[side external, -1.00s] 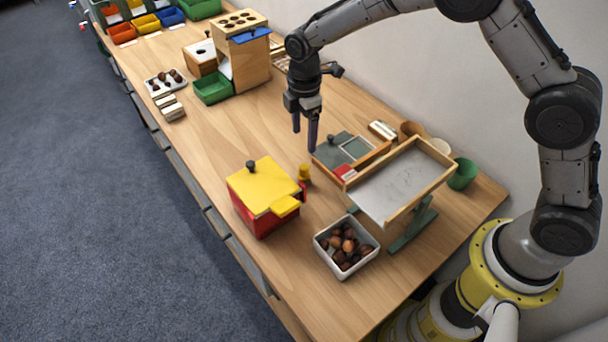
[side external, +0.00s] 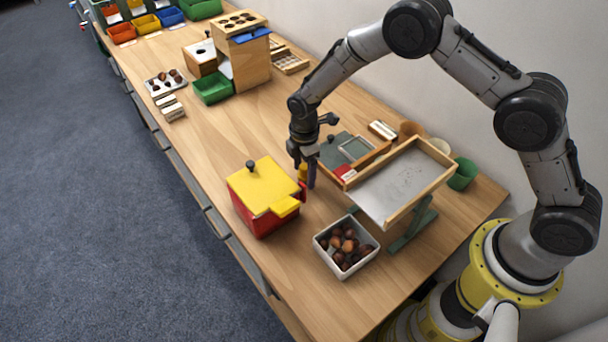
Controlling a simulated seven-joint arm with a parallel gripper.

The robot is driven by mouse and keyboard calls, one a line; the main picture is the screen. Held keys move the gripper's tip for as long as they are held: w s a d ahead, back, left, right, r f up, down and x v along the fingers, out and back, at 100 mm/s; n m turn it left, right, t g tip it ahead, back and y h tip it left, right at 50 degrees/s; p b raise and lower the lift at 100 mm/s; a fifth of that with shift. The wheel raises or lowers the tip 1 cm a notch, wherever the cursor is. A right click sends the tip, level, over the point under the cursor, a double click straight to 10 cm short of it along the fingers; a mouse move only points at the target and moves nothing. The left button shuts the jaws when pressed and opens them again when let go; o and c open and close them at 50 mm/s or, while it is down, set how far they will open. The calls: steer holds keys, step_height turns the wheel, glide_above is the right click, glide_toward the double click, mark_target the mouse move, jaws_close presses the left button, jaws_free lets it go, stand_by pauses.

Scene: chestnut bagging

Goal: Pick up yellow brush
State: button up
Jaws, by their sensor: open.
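A small yellow object, apparently the yellow brush (side external: 302,171), stands on the table just behind the red box with the yellow lid. My gripper (side external: 305,177) is lowered over it, fingers pointing down. The fingers are open, and the yellow shows between or just behind them. The fingers partly hide the brush, and I cannot tell whether they touch it.
The red box (side external: 262,217) with its yellow lid (side external: 265,180) is close at the left. A wooden-rimmed sloped tray (side external: 385,190) stands close at the right. A white bin of chestnuts (side external: 325,262) is in front.

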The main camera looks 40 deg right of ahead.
steer(key=shift+f, duration=0.45)
jaws_close()
steer(key=shift+r, duration=0.15)
